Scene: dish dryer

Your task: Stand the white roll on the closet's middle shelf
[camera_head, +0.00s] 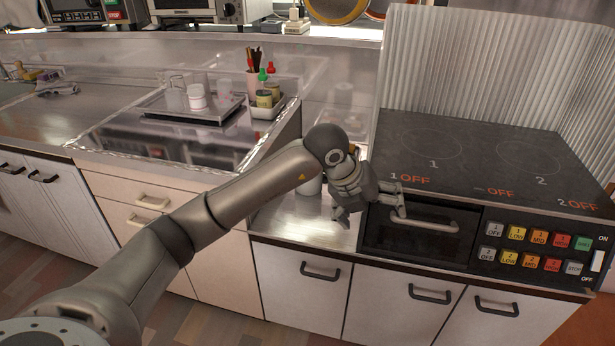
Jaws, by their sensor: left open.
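A white rounded thing (311,186), which may be the white roll, stands on the low steel counter left of the stove. My left arm's wrist hides most of it. My left gripper (371,207) is open, its fingers apart above the counter's right part, beside the stove's front handle. Nothing shows between the fingers. Whether they touch the stove front is unclear. The closet and its middle shelf cannot be made out here. My right gripper is not in view.
The stove (480,150) with its button panel (538,248) stands to the right. A tray (190,110) holds a white container (196,96) and clear glasses. A caddy (268,108) with bottles and utensils stands beside it. The low counter's front (300,225) is bare.

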